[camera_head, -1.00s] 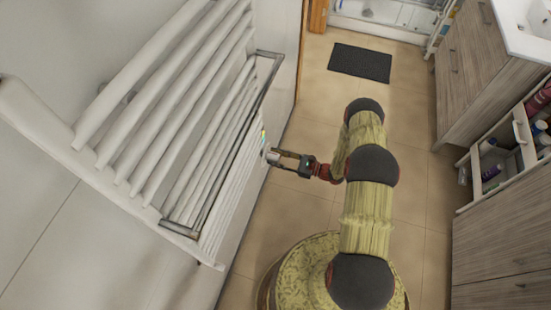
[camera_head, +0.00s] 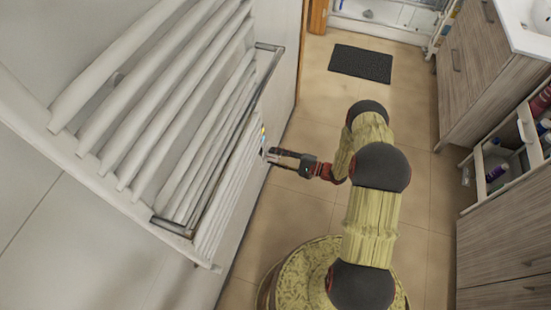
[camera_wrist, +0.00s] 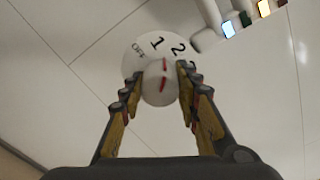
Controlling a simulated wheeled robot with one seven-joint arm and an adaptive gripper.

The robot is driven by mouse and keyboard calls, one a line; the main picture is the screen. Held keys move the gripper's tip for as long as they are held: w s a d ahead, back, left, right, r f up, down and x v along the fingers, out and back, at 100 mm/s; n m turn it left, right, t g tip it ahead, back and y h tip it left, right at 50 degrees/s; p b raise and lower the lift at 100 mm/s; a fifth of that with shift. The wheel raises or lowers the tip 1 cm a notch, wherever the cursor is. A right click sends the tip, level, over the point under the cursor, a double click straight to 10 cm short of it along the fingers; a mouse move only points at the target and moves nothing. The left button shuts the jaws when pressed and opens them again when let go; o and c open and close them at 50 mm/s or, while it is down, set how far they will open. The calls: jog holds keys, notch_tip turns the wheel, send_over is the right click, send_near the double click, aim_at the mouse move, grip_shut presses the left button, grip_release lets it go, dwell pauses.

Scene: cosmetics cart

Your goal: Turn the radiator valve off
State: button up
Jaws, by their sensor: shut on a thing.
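The radiator valve is a round white dial (camera_wrist: 157,75) in the wrist view, marked OFF, 1, 2 and a partly hidden further mark. A raised knob with red marks stands at its middle. My gripper (camera_wrist: 160,82) has one finger on each side of this knob and is shut on it. In the head view my gripper (camera_head: 270,155) reaches left to the radiator's lower right side. The valve itself is too small and covered to make out there. The white radiator (camera_head: 150,90) with several bars fills the left.
Small coloured lights (camera_wrist: 245,20) sit on the radiator close to the dial's upper right. A metal towel rail (camera_head: 268,75) runs along the radiator's front. Wooden cabinets (camera_head: 490,75) and an open cart (camera_head: 497,165) with bottles line the right. Floor is clear toward the dark mat (camera_head: 361,63).

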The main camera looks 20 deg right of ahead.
jog(key=n+b, duration=0.2)
jog(key=n, duration=0.3)
jog(key=shift+f+n, duration=0.15)
jog(key=shift+n, duration=0.15)
jog(key=n+b, duration=0.2)
jog(key=n, duration=0.3)
jog(key=shift+s+n, duration=0.1)
jog(key=shift+n, duration=0.2)
jog(key=o, duration=1.2)
jog(key=shift+c, duration=0.2)
jog(key=shift+d, duration=0.1)
jog(key=v, duration=1.1)
jog(key=shift+s+d, duration=0.2)
jog(key=shift+d, duration=0.1)
